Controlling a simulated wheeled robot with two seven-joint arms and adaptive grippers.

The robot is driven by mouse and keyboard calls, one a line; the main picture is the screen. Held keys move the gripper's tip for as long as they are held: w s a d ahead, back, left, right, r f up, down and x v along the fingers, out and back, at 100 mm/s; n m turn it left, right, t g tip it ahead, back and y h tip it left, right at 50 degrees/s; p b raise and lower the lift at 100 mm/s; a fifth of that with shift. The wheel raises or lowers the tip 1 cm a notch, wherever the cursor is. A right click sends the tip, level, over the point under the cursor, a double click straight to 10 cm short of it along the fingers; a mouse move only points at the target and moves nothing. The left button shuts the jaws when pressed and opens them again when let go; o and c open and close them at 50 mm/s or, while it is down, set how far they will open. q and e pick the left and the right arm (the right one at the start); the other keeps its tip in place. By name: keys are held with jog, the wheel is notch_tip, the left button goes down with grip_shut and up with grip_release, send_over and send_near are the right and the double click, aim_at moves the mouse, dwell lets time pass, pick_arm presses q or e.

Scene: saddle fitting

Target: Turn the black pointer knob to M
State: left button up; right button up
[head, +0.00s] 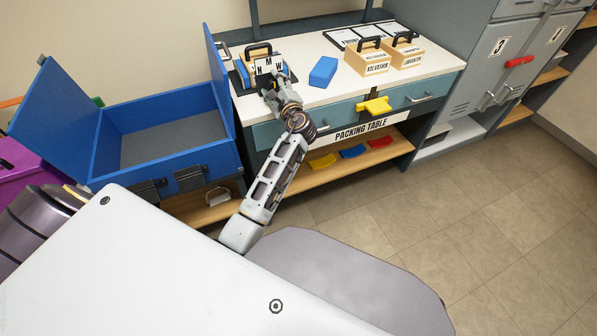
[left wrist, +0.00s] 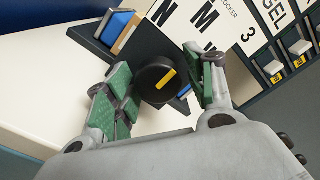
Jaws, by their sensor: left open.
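The black pointer knob (left wrist: 157,80) shows in the left wrist view as a round black cap with a yellow line slanting up and right, roughly toward the letter M. I cannot tell whether it lines up exactly. The white letter plate (left wrist: 207,22) stands behind it. In the head view the plate (head: 268,66) reads H, M, W. My left gripper (left wrist: 160,92) is open, its green-padded fingers on either side of the knob; contact is unclear. In the head view my left gripper (head: 277,88) is in front of the plate and hides the knob. My right gripper is not in view.
The packing table (head: 308,97) holds a blue block (head: 323,72) and two labelled wooden boxes with black handles (head: 367,62) (head: 402,55) right of the plate. A large open blue box (head: 165,135) stands at left. Grey lockers (head: 490,75) stand at right. The tabletop's front right is clear.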

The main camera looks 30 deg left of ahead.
pick_arm(q)
jog(key=shift+f+m, duration=0.15)
jog(key=shift+m, duration=0.15)
jog(key=shift+a+m+p, duration=0.1)
jog(key=shift+m+p, duration=0.35)
jog(key=shift+m, duration=0.55)
jog(key=shift+m+p, duration=0.3)
jog(key=shift+m, duration=3.7)
jog(key=shift+m+b, duration=0.35)
jog(key=shift+m, duration=0.15)
